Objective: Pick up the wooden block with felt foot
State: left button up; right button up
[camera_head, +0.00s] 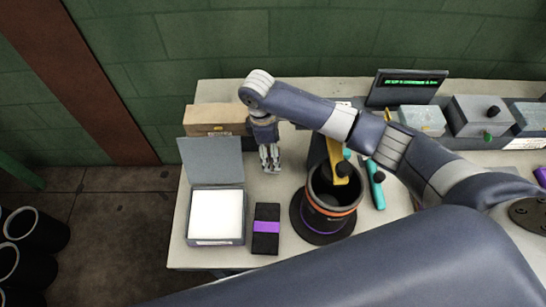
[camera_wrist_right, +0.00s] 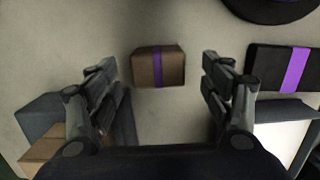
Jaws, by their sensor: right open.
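A brown block with a purple band (camera_wrist_right: 158,67) lies on the table in the right wrist view and looks like the wooden block. Its underside is hidden, so I cannot see a felt foot. My right gripper (camera_wrist_right: 160,85) is open, with one finger on each side of the block in that view and clear gaps to it. In the head view the right gripper (camera_head: 270,158) points down over the table, and I cannot make out the block there. My left gripper is not in view.
A black block with a purple band (camera_head: 265,243), an open grey box with a white inside (camera_head: 240,215) and a dark round pot (camera_head: 321,222) stand nearby. A cardboard box (camera_head: 212,118) is behind. Teal tools (camera_head: 377,190) lie right of the pot.

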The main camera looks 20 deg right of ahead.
jog(key=shift+d+f, duration=0.25)
jog(key=shift+f, duration=0.95)
jog(key=shift+f+p, duration=0.3)
jog(key=shift+f, duration=0.15)
jog(key=c, duration=1.2)
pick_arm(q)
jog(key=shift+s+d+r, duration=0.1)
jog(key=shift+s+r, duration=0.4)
pick_arm(e)
jog(key=shift+o, duration=0.2)
notch_tip(320, 180, up, 10)
jog(key=shift+r+b, duration=0.1)
jog(key=shift+b, duration=0.9)
jog(key=o, duration=0.5)
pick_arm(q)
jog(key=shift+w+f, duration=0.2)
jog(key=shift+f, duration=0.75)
pick_arm(e)
jog(key=c, duration=0.4)
